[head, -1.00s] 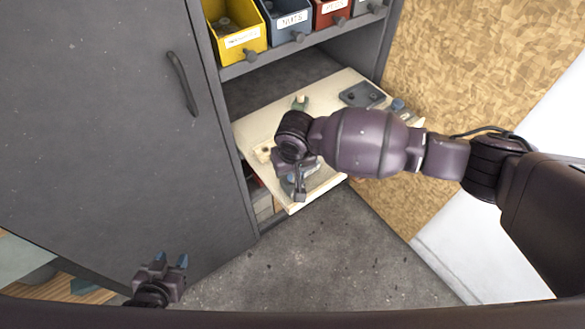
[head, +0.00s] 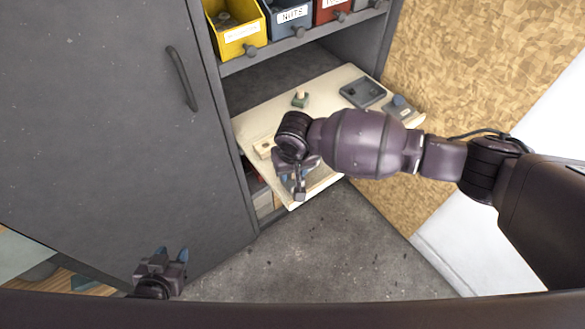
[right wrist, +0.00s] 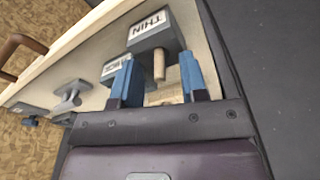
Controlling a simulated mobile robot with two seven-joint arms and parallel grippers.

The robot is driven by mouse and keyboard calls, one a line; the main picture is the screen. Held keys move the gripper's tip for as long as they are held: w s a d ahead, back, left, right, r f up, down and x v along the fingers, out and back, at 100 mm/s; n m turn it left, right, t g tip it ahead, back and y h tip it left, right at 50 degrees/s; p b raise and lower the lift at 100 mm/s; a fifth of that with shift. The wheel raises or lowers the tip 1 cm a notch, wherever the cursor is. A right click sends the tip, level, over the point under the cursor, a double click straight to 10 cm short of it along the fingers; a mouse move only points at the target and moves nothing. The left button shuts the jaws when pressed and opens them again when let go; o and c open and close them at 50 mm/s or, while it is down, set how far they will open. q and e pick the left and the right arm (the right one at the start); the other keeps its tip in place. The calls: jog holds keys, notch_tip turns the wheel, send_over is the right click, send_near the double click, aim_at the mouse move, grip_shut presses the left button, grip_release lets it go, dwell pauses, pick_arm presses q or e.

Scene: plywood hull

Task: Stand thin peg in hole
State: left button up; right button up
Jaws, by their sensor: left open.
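In the right wrist view a thin wooden peg (right wrist: 158,66) shows against a grey block labelled THIN (right wrist: 152,32). My right gripper (right wrist: 161,76) has its blue fingers apart, one on each side of the peg, with gaps visible; it also shows over the board's front part in the head view (head: 293,180). I cannot tell whether the peg stands in the block. A second labelled block (right wrist: 114,70) is partly behind a finger, and a pale wooden block (right wrist: 165,93) lies by the gripper. My left gripper (head: 168,258) is open and empty, low at the left.
The pale board (head: 262,118) juts from the grey cabinet. Labelled bins (head: 236,30) are above. A cabinet door (head: 110,110) stands at left.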

jog(key=shift+r, duration=0.1)
jog(key=shift+r, duration=0.25)
notch_tip(320, 180, up, 10)
jog(key=s+p, duration=0.1)
jog(key=p, duration=0.1)
jog(key=shift+s+d, duration=0.15)
jog(key=shift+d, duration=0.05)
dwell(0.6)
